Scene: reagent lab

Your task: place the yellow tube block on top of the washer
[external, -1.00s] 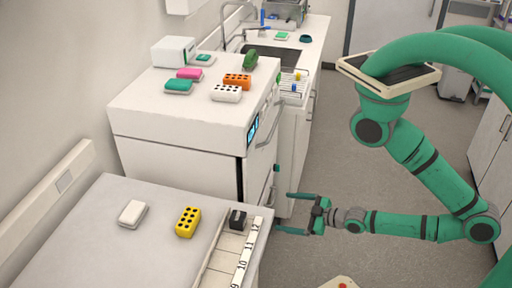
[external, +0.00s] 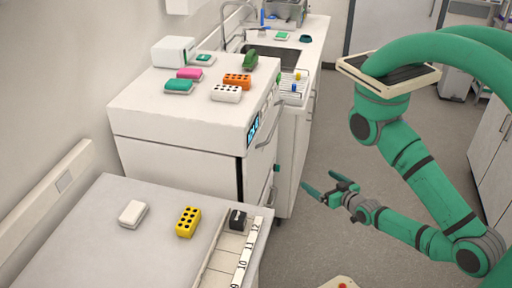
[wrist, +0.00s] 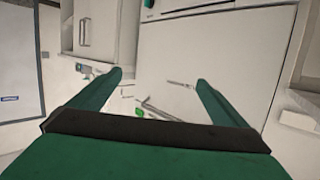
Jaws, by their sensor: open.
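The yellow tube block (external: 188,222) has dark holes in its top and stands on the near grey bench, left of the numbered strip. The washer (external: 185,125) is the white front-loading machine behind that bench, with a dark display and a door handle on its right face. My gripper (external: 322,188) is open and empty. It hangs over the floor to the right of the bench and washer, well apart from the block. In the wrist view my two green fingers (wrist: 160,85) are spread, with white cabinet and machine fronts beyond. The yellow block does not show in the wrist view.
On the washer top stand an orange block (external: 237,80), a white block (external: 227,93), pink and teal items and a green item (external: 251,59). The top's front left is bare. A white box (external: 132,214) and a black block (external: 237,219) share the near bench.

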